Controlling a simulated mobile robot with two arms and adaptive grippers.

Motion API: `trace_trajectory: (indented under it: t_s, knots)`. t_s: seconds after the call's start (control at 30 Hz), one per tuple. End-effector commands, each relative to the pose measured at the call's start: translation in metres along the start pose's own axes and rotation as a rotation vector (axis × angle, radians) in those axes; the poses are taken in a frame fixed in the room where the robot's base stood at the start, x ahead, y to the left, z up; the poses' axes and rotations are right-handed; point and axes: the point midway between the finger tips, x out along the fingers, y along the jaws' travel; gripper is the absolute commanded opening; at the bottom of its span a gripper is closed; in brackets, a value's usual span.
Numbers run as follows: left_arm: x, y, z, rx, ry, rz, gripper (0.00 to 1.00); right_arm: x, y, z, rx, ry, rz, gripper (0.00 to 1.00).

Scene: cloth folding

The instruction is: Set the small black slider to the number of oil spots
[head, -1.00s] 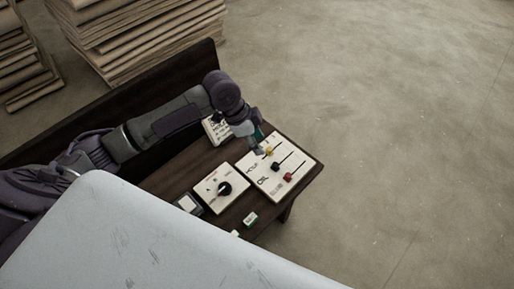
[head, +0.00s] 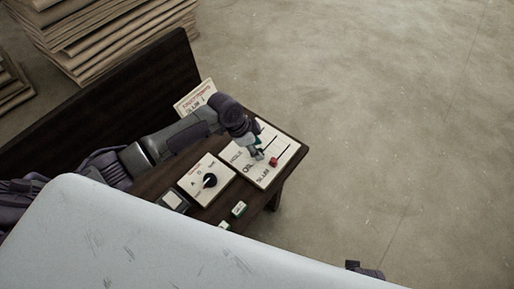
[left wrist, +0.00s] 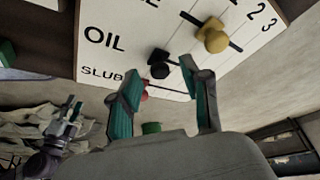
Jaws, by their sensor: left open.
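A white slider panel (head: 287,159) lies on a dark bench, with rows marked HOLE, OIL and SLUB. In the left wrist view, the black slider (left wrist: 159,69) sits at the OIL row's label end. The yellow slider (left wrist: 213,37) is in the row beside it, and the red slider (head: 273,161) is in the SLUB row. My left gripper (head: 258,155) is over the panel and hides the black and yellow sliders in the head view. Its teal fingers (left wrist: 160,72) are open, with the black slider appearing between their tips; contact is unclear. My right gripper (left wrist: 68,125) shows small, its jaws unclear.
A panel with a black dial (head: 210,181) lies beside the slider panel. A lettered card (head: 194,97) stands behind. A small screen (head: 174,200) and green-topped blocks (head: 239,209) lie nearby. Stacked boards (head: 110,35) stand behind.

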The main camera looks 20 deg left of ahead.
Motion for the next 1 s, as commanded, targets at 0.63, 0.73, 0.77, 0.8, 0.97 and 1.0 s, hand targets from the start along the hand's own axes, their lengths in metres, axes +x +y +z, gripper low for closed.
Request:
trace_trajectory:
  t_s: [0.63, 0.73, 0.77, 0.8, 0.97, 1.0]
  knots:
    - [0.0022, -0.0001, -0.0002, 0.000, 0.000, 0.000, 0.00, -0.0020, 0.0003, -0.0013, 0.000, 0.002, 0.001, 0.40]
    - [0.0022, -0.0001, -0.0002, 0.000, 0.000, 0.000, 0.00, -0.0019, 0.0003, -0.0013, 0.000, 0.002, 0.001, 0.40]
    - [0.0021, -0.0001, -0.0002, 0.000, 0.000, 0.000, 0.00, -0.0019, 0.0003, -0.0013, 0.000, 0.002, 0.001, 0.40]
    - [0.0021, -0.0001, -0.0002, 0.000, 0.000, 0.000, 0.00, -0.0019, 0.0003, -0.0013, 0.000, 0.002, 0.001, 0.40]
    - [0.0043, -0.0051, -0.0049, -0.002, 0.001, -0.001, 0.00, -0.0007, 0.0002, -0.0005, 0.000, -0.001, 0.000, 0.40]
    - [0.0059, -0.0096, -0.0096, -0.002, 0.003, -0.002, 0.00, -0.0002, 0.0002, 0.0000, 0.000, -0.003, 0.000, 0.40]
